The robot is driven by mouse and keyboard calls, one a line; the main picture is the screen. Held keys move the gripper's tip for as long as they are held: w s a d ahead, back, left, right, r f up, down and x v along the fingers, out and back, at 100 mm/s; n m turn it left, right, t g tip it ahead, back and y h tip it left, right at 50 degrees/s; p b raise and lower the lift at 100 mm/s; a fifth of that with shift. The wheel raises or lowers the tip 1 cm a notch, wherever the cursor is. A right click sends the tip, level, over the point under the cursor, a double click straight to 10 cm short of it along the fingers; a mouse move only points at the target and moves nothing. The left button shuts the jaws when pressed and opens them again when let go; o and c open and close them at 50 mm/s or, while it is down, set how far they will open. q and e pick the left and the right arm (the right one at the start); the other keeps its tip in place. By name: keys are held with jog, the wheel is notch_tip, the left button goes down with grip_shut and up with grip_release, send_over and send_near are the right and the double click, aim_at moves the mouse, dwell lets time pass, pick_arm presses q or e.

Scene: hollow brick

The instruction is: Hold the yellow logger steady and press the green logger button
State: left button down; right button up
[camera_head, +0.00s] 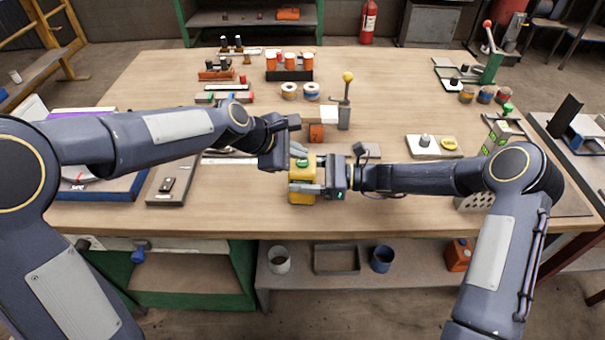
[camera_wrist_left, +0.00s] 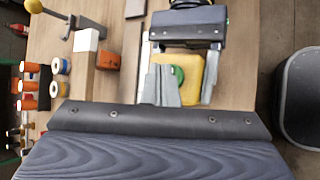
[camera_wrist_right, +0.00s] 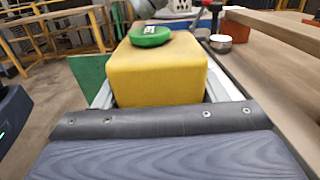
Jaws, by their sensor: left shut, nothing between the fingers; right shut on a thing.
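The yellow logger (camera_head: 302,194) is a block near the table's front edge, with a round green button (camera_head: 302,163) on top. My right gripper (camera_head: 305,188) is shut on the logger from the right; in the right wrist view the logger (camera_wrist_right: 158,75) sits between its fingers, with the button (camera_wrist_right: 150,36) uncovered. My left gripper (camera_head: 298,151) is shut and empty, its fingertips just above and behind the button. In the left wrist view its closed fingers (camera_wrist_left: 160,78) overlap the edge of the button (camera_wrist_left: 179,74). I cannot tell whether they touch.
Behind the grippers stand an orange block (camera_head: 317,132) and a lever with a yellow knob (camera_head: 347,77). A white plate with a yellow part (camera_head: 449,143) lies to the right. A grey strip with a small black switch (camera_head: 167,185) lies left. Table is clear just left of the logger.

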aim_at(298, 163)
pick_arm(q)
jog(key=shift+f, duration=0.15)
dwell(0.4)
jog(key=shift+f, duration=0.3)
dwell(0.3)
jog(key=shift+r, duration=0.5)
jog(key=shift+r, duration=2.95)
